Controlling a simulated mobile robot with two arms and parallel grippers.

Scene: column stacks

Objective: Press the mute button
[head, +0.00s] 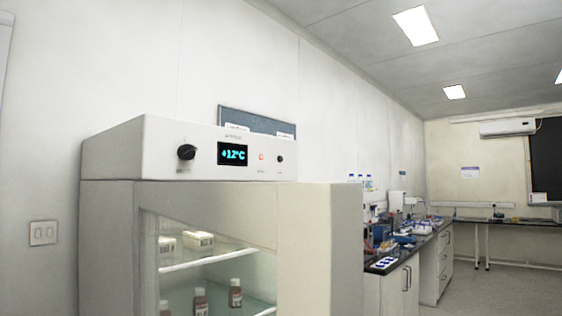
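A white fridge-like cabinet (115,230) stands in the near left. Its top control panel (210,170) has a display (232,154) reading about +12°C in cyan. A small red-lit spot (261,156) sits right of the display; it may be a button or a lamp. A small black control (280,158) is right of that, and a larger black knob (187,152) is left of the display. The panel labels are too small to read, so I cannot tell which part is the mute button. Neither of my grippers is in view.
Bottles (236,293) and pale boxes (199,240) stand on shelves inside the cabinet. A white panel, perhaps its open door (320,250), stands at its right front. A cluttered lab bench (395,268) runs behind on the right. Floor (500,295) is clear at the lower right.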

